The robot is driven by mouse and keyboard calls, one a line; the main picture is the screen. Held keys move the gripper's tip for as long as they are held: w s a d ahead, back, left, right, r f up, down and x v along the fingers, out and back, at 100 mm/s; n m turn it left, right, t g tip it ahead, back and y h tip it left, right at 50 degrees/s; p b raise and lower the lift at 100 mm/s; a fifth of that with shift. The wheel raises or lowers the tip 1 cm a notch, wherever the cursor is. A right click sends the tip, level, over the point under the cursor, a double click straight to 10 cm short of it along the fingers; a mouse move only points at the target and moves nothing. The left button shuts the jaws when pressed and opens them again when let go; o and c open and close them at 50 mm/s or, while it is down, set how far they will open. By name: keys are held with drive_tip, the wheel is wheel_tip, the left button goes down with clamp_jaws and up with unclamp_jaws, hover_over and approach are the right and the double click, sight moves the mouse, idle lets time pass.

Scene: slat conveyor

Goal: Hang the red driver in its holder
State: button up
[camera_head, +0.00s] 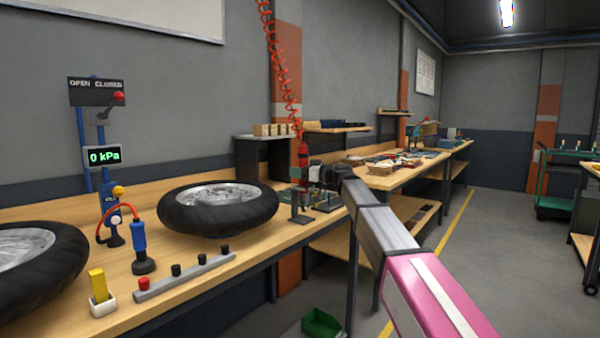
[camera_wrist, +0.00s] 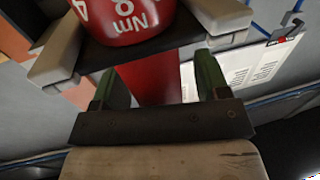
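The red driver (camera_head: 303,153) hangs upright at the end of a coiled red hose, near the bench's far end. In the wrist view its red body (camera_wrist: 122,22), with white "Nm" lettering upside down, fills the space between the fingers of my gripper (camera_wrist: 140,40). The fingers appear shut on it from both sides. The holder (camera_wrist: 160,124) is a dark bar with two green prongs on a wooden block. A narrower red part shows between the prongs; I cannot tell whether it is seated there. In the head view my gripper (camera_head: 322,176) is small beside the driver.
A tyre (camera_head: 218,208) lies on the wooden bench left of my gripper; another (camera_head: 35,258) is at the left edge. A green bin (camera_head: 320,323) sits low.

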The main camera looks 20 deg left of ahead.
drive_tip(key=shift+d, duration=0.1)
drive_tip(key=s+d, duration=0.2)
drive_tip(key=d, duration=0.8)
drive_tip(key=shift+d, duration=0.2)
drive_tip(key=shift+s+f, duration=0.1)
drive_tip(key=shift+f, duration=0.05)
drive_tip(key=s+d+f+m+h, duration=0.25)
drive_tip(key=d+f, duration=0.35)
drive_tip(key=f, duration=0.4)
drive_tip(key=s+d+f+m+h, duration=0.25)
drive_tip(key=d+f, duration=0.25)
drive_tip(key=f, duration=0.6)
drive_tip(key=s+d+f+m+h, duration=0.1)
drive_tip(key=d+f+m+h, duration=0.25)
drive_tip(key=d+f, duration=0.45)
drive_tip(key=s+d+f+m+g+h, duration=0.1)
drive_tip(key=s+d+f+m+h, duration=0.2)
drive_tip(key=s+d+f, duration=0.6)
drive_tip(key=s+d+f+m+g+h, duration=0.2)
drive_tip(key=s+d+f+m+h, duration=0.2)
drive_tip(key=s+d+f, duration=0.6)
wheel_tip(320, 180, down, 5)
drive_tip(key=shift+s+d+r+h, duration=0.15)
drive_tip(key=shift+d+r+h, duration=0.05)
drive_tip(key=shift+d+h, duration=0.95)
